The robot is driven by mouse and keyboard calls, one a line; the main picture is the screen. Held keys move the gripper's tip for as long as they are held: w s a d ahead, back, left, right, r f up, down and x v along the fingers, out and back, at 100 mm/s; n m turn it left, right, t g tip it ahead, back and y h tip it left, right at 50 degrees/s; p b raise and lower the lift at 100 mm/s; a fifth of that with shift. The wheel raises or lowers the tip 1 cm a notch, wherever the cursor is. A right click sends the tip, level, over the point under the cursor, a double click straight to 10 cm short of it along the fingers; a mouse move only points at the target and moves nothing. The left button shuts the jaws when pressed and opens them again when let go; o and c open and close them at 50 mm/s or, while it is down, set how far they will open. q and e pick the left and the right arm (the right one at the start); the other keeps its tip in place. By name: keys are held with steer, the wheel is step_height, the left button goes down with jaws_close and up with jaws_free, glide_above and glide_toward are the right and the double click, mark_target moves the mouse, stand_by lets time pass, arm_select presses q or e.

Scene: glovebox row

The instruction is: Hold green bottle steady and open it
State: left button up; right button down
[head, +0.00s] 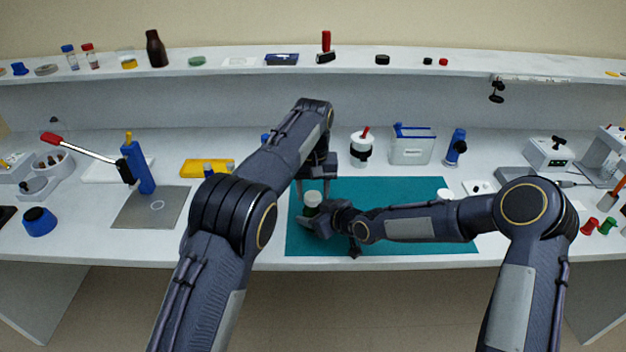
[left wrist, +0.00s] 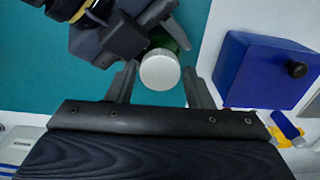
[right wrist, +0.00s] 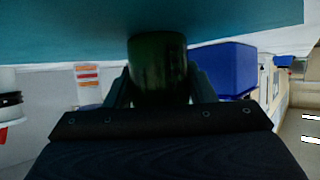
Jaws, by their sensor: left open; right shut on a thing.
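The green bottle (head: 311,210) with a white cap (head: 312,197) stands upright near the left edge of the teal mat (head: 420,240). My right gripper (head: 322,222) is shut on the bottle's body from the right; the dark green body (right wrist: 157,68) fills the space between its fingers in the right wrist view. My left gripper (head: 312,185) is above the bottle, pointing down. In the left wrist view its open fingers (left wrist: 160,88) stand on either side of the white cap (left wrist: 160,70), with gaps showing at both sides.
A blue box (left wrist: 265,68) stands close to the bottle in the left wrist view. Behind the mat are a white jar with a red stick (head: 362,150), a grey container (head: 411,148) and a blue cylinder (head: 456,147). The mat's right part is mostly clear.

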arm_select(q)
steer(key=shift+f, duration=0.25)
steer(key=c, duration=0.8)
steer(key=shift+n, duration=1.4)
steer(key=shift+r, duration=0.15)
steer(key=shift+r, duration=0.95)
steer(key=shift+r, duration=0.1)
